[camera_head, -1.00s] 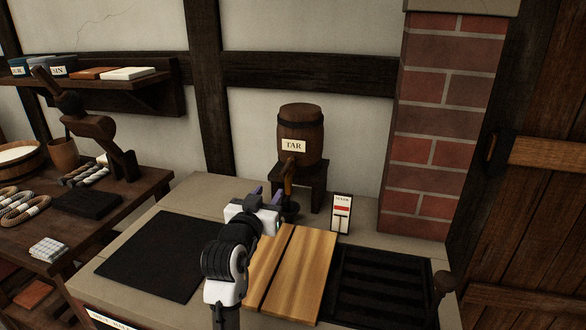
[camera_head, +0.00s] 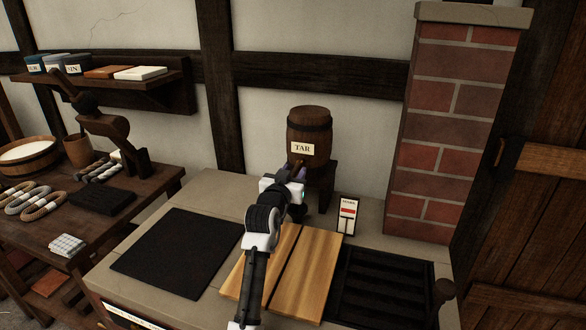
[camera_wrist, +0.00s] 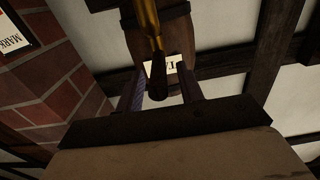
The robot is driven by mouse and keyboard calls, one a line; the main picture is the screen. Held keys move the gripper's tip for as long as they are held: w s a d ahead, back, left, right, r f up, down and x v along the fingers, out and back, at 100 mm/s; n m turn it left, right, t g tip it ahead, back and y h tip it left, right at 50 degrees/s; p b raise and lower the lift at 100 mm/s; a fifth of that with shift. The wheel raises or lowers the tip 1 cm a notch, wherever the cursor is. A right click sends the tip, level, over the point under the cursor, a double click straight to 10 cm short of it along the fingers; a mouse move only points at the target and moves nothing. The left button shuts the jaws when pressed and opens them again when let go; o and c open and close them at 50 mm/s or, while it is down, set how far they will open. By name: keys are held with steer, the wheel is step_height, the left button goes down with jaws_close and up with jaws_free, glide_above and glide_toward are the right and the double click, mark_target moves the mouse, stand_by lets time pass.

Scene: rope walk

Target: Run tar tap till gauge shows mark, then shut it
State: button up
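The wooden tar barrel (camera_head: 310,136) with its TAR label stands on a dark stand at the back of the bench. Its brass tap (camera_wrist: 152,22) shows in the wrist view, with a dark end (camera_wrist: 158,75) between my two fingers. My gripper (camera_head: 297,172) is at the front of the barrel and hides most of the tap in the head view. In the wrist view my gripper (camera_wrist: 160,84) is open, with a gap on both sides of the tap's dark end. The gauge card (camera_head: 347,214) stands right of the barrel and bears a red band; its reading is too small to tell.
A dark small pot (camera_head: 297,213) sits below the tap, partly hidden by my arm. Wooden boards (camera_head: 305,270), a black mat (camera_head: 176,252) and a dark grate (camera_head: 385,285) lie on the bench. A brick pillar (camera_head: 445,130) rises behind at the right.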

steer(key=shift+w+d, duration=0.1)
steer(key=shift+w, duration=0.2)
jaws_close()
